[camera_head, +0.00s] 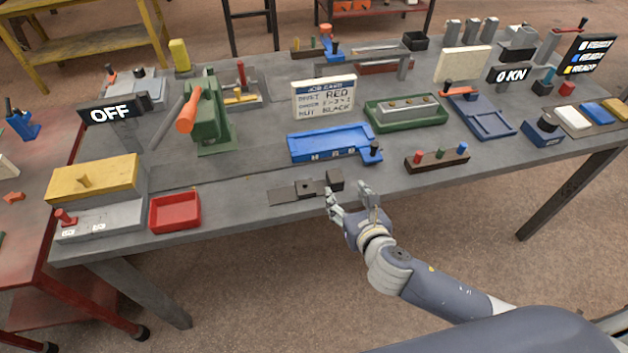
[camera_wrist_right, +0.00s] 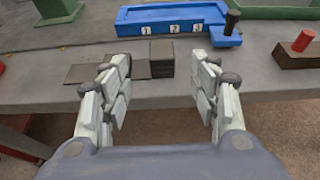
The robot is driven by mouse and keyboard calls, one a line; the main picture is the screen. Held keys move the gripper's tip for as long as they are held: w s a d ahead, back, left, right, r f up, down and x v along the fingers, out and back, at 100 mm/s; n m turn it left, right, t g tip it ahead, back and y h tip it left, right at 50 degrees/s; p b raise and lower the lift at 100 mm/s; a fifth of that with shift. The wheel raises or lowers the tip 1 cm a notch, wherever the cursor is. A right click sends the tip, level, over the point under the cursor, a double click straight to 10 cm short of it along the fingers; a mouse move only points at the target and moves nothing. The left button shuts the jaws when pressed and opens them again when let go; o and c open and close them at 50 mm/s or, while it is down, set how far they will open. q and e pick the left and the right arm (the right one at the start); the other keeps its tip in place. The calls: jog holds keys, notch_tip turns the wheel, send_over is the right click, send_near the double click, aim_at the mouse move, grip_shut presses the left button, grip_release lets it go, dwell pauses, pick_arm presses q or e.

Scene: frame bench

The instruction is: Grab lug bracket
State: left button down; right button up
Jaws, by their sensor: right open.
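Small dark metal pieces lie near the front edge of the bench: a flat plate (camera_head: 284,196) at the left, a piece with a raised middle (camera_head: 305,188) beside it, and a dark block (camera_head: 335,179) at the right. I cannot tell for sure which is the lug bracket. In the right wrist view the block (camera_wrist_right: 161,57) stands ahead between the fingers, and the plate (camera_wrist_right: 80,73) lies to the left, partly behind the left finger. My right gripper (camera_head: 348,196) is open and empty at the bench's front edge, close to the block. It also shows in the right wrist view (camera_wrist_right: 166,92). My left gripper is out of view.
A blue numbered tray (camera_head: 318,150) lies behind the pieces. A red tray (camera_head: 174,212) sits to the left, a brown peg block (camera_head: 425,163) to the right. A green press (camera_head: 213,125) and a job card (camera_head: 323,97) stand further back. Bare bench lies around the pieces.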

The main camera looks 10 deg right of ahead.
aim_at(337, 178)
jog(key=shift+p+x, duration=0.7)
jog(key=shift+x, duration=4)
jog(key=shift+d, duration=0.15)
grip_shut()
